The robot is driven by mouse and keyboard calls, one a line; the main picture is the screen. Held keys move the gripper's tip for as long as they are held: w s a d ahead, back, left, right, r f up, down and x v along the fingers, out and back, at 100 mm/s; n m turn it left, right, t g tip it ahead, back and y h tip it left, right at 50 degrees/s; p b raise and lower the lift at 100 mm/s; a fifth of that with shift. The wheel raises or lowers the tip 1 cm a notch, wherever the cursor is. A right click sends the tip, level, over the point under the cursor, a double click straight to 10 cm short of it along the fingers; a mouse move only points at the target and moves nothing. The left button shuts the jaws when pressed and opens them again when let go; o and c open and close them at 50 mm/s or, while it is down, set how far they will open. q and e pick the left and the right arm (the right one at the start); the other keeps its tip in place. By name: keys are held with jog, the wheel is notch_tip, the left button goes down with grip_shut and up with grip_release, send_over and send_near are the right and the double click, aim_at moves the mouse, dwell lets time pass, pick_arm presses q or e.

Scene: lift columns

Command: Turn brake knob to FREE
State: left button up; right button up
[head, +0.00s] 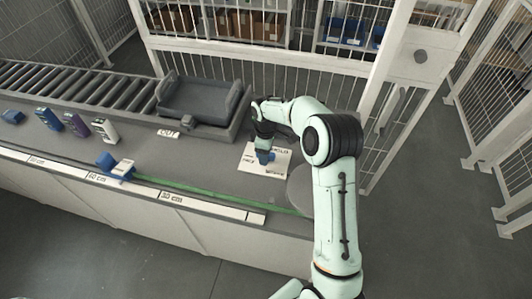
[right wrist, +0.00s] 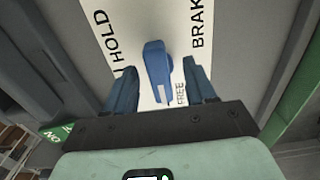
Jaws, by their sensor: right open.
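The blue brake knob (right wrist: 157,72) sits on a white label plate (right wrist: 97,12) in the right wrist view. The words HOLD, BRAKE and FREE are printed around it. Its long grip with a pale mark points down the picture, close to the FREE print. My right gripper (right wrist: 158,78) is open, with one blue finger on each side of the knob; I cannot tell whether either touches it. In the head view my right gripper (head: 264,156) reaches down over the label plate (head: 246,160) and largely hides the knob. My left gripper is not in view.
A grey tray (head: 200,97) stands behind left of the plate, at the end of a roller conveyor (head: 75,82). A blue slider (head: 120,168) sits on the marked front scale beside a green strip (head: 200,188). Mesh fencing (head: 280,85) closes the back.

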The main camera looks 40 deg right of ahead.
jog(key=r, duration=0.2)
jog(key=r+p, duration=0.1)
jog(key=r, duration=0.1)
jog(key=shift+w+r, duration=0.2)
jog(key=shift+r, duration=0.1)
jog(key=shift+s+r, duration=0.15)
jog(key=shift+r, duration=0.8)
jog(key=shift+s+r, duration=0.1)
jog(key=shift+r, duration=0.85)
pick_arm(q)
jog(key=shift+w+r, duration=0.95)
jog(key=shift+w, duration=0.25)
pick_arm(e)
jog(key=shift+w+r, duration=0.1)
jog(key=shift+r, duration=0.15)
